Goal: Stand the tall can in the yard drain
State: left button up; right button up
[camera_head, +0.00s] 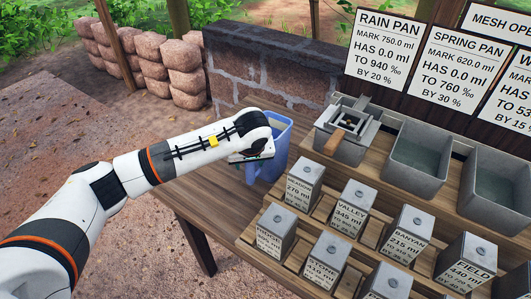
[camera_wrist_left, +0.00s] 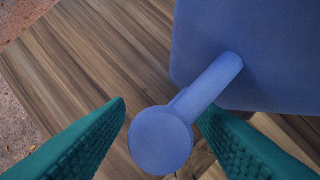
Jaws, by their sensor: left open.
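The blue can (camera_head: 281,146) stands upright at the left end of the wooden table, partly hidden behind my left gripper (camera_head: 257,156). In the left wrist view its blue body (camera_wrist_left: 250,60) fills the upper right, and a round-ended blue handle (camera_wrist_left: 162,138) juts out from it. My left gripper's green fingers (camera_wrist_left: 163,108) are open, one on each side of the handle, not closed on it. Whether the right finger touches the handle cannot be told. I cannot make out a yard drain in either view. My right gripper is not in view.
Several labelled metal blocks (camera_head: 352,207) stand on stepped wooden racks to the right. A metal box with a wooden handle (camera_head: 347,148) and grey pans (camera_head: 420,160) stand behind them. A low brick wall (camera_head: 265,75) is at the back.

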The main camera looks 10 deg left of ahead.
pick_arm(q)
grip_shut()
dwell(0.3)
